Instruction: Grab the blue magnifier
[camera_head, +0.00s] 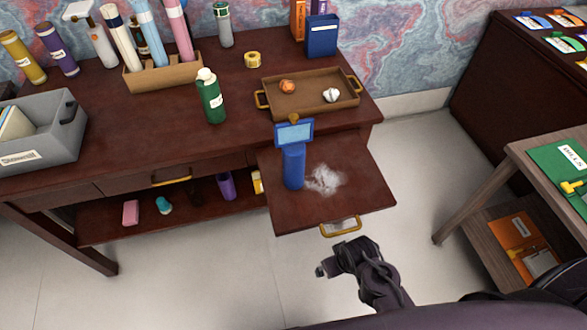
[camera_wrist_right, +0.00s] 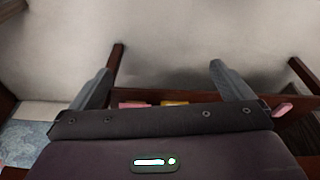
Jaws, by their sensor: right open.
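The blue magnifier (camera_head: 294,168) stands upright on the pulled-out desk leaf (camera_head: 345,200). It has a thick blue handle and a rectangular pale-blue lens at the top. A whitish, fuzzy patch (camera_head: 323,180) lies just right of it. My right gripper (camera_head: 328,266) is in front of the leaf, lower right of the magnifier and apart from it. In the right wrist view the two fingers of my right gripper (camera_wrist_right: 160,82) are spread apart with nothing between them. The magnifier is not recognisable in that view. My left gripper is not in view.
A brown tray (camera_head: 285,108) with two small lumps sits behind the magnifier. A green bottle (camera_head: 210,102) stands to the left. The leaf's yellow handle (camera_head: 341,228) lies near my right gripper. A side table (camera_head: 530,150) is at the right. Open floor lies between.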

